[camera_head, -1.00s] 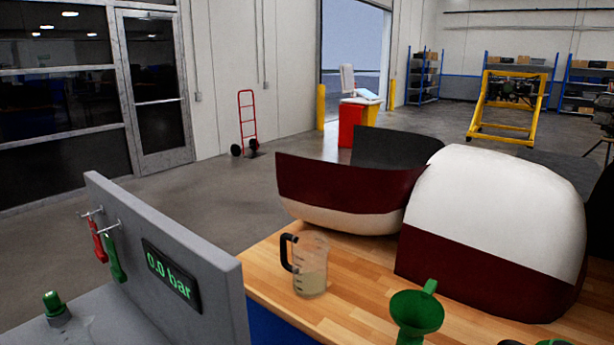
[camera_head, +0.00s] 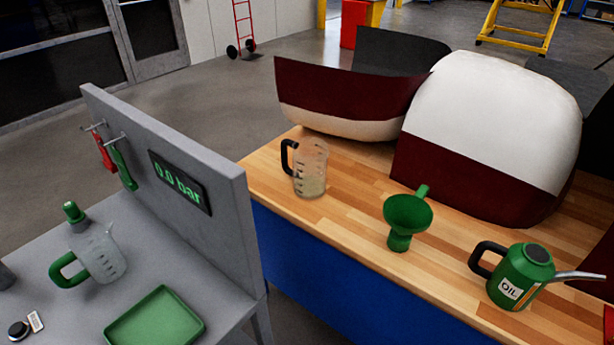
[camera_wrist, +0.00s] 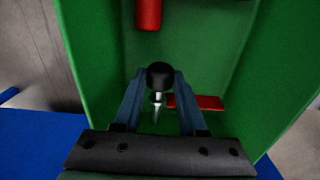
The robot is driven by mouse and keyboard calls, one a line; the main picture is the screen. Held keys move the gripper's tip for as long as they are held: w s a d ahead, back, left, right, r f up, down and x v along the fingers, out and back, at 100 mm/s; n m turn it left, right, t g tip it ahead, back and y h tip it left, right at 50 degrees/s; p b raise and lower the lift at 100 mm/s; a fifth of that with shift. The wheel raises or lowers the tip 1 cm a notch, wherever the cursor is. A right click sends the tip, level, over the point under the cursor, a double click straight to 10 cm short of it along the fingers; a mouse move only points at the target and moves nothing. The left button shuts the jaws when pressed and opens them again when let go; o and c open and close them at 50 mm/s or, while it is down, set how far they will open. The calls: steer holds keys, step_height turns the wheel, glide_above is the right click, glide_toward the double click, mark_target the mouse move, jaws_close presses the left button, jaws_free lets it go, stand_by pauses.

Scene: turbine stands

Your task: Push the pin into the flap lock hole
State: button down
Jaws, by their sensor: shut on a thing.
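In the wrist view my gripper (camera_wrist: 158,100) is shut on a pin (camera_wrist: 159,76) with a round black head and a thin metal shank. The pin sits between the two blue-grey fingers, its shank showing below the head. Behind it is a green-walled housing (camera_wrist: 90,45) with a red cylinder (camera_wrist: 148,14) at the top and a red flat piece (camera_wrist: 197,103) just right of the pin. I cannot make out the flap lock hole. My gripper and the pin are not in the head view.
In the head view a wooden bench (camera_head: 350,240) holds a clear jug (camera_head: 310,170), a green funnel (camera_head: 407,217), an oil can (camera_head: 522,275) and large cowling parts (camera_head: 490,120). A grey stand (camera_head: 225,250) with a gauge and green tray (camera_head: 155,320) is at left.

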steer(key=shift+r+p, duration=3.7)
steer(key=shift+r, duration=0.25)
